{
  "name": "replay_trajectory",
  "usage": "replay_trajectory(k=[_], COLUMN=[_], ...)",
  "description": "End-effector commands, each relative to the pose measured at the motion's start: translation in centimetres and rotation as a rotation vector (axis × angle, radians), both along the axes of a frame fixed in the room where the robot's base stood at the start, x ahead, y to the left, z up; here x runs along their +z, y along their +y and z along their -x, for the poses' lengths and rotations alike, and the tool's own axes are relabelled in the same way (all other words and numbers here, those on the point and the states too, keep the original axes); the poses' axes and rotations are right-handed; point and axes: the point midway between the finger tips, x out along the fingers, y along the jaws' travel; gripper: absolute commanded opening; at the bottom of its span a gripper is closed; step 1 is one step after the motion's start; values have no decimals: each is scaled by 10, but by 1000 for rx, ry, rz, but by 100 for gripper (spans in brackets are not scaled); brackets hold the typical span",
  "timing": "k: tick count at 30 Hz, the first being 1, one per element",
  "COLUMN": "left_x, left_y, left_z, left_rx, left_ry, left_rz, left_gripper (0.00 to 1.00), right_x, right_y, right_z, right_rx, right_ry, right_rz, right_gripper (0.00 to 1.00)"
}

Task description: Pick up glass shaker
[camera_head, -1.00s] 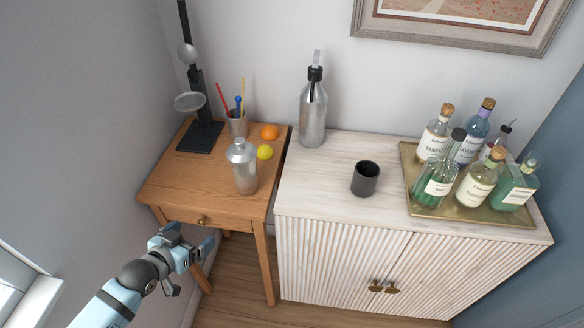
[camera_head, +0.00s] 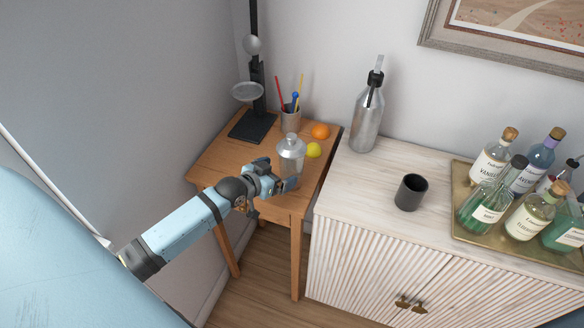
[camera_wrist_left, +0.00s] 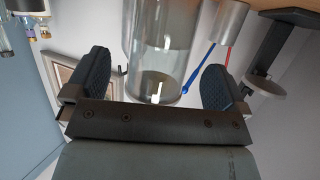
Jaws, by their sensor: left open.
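My left gripper (camera_head: 284,181) is open, just in front of the shaker. In the left wrist view the shaker's clear body (camera_wrist_left: 163,50) shows between the two dark fingers (camera_wrist_left: 157,85), with space on both sides and no finger closed on it. My right gripper is not in view.
A lemon (camera_head: 313,150) and an orange (camera_head: 320,131) lie close behind the shaker. A cup of straws (camera_head: 290,120) and a black stand (camera_head: 252,126) are at the table's back. The white cabinet (camera_head: 350,190) holds a siphon (camera_head: 367,118), dark cup (camera_head: 410,192) and bottle tray (camera_head: 462,170).

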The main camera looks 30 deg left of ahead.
Motion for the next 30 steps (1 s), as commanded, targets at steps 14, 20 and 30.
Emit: replay_trajectory(k=[14,20,30], left_x=[-19,-20,-17], left_y=[-4,-4,-4], left_z=[-48,-47,-48], left_rx=[-1,-1,-1], left_ry=[0,0,-5], left_rz=[0,0,0], left_gripper=[100,95,35], right_x=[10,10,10], right_y=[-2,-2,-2], right_z=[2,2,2], right_rx=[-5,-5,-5], right_ry=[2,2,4], right_rz=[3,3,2], right_gripper=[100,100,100])
